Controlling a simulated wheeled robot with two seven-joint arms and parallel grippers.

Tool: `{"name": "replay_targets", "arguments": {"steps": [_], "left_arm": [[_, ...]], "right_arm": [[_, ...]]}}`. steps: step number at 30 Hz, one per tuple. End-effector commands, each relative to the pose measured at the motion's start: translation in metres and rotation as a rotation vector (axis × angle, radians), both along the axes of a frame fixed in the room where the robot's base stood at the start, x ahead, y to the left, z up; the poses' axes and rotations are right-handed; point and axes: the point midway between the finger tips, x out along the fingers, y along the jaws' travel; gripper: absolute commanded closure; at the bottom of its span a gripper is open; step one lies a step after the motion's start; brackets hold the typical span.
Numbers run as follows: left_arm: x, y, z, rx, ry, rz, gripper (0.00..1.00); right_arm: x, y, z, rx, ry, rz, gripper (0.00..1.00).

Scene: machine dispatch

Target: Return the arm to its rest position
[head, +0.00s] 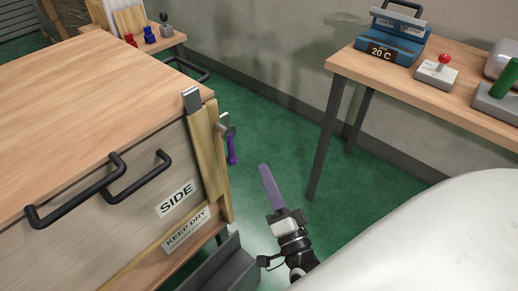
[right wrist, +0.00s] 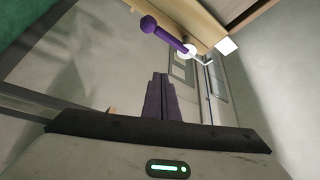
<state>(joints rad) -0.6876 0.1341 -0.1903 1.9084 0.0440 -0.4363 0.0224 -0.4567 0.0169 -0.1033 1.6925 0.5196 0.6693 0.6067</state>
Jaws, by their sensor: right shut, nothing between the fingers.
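My right gripper (head: 266,174) hangs over the green floor, right of the large wooden crate, in the head view. Its purple fingers are together with nothing between them, and they also show shut in the right wrist view (right wrist: 161,96). A purple-handled lever (head: 232,150) sits on the near right corner of the crate (head: 92,78), apart from the fingers. In the right wrist view the lever's purple handle (right wrist: 165,33) lies beyond the fingertips, upper middle. My left gripper does not show in either view.
A wooden table (head: 440,91) at right holds a blue device (head: 390,48) marked 20 C and a red-knobbed joystick box (head: 437,70). Black handles (head: 80,195) stick out from the crate's side. A small table (head: 164,42) stands behind. Green floor between is open.

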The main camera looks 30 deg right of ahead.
Motion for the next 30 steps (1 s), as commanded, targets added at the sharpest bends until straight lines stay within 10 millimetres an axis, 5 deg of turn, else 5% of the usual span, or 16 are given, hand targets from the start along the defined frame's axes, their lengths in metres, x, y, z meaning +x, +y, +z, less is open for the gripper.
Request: {"name": "replay_targets", "arguments": {"steps": [8, 14, 18, 22, 27, 30], "left_arm": [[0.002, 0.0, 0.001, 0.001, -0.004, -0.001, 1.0], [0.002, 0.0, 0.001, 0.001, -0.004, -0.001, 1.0], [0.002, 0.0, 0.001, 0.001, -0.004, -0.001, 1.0], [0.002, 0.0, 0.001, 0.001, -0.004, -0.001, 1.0], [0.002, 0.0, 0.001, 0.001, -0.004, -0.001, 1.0], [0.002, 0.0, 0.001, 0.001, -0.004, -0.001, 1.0]], "right_arm": [[0.0, 0.003, -0.003, -0.014, 0.016, 0.01, 1.0], [-0.007, 0.048, -0.048, -0.26, 0.265, 0.181, 1.0], [-0.04, 0.087, -0.109, -0.576, 0.537, 0.382, 1.0], [-0.083, 0.1, -0.156, -0.839, 0.745, 0.549, 1.0], [-0.125, 0.098, -0.189, -1.045, 0.902, 0.684, 1.0], [-0.133, 0.097, -0.194, -1.084, 0.931, 0.71, 1.0]]}}
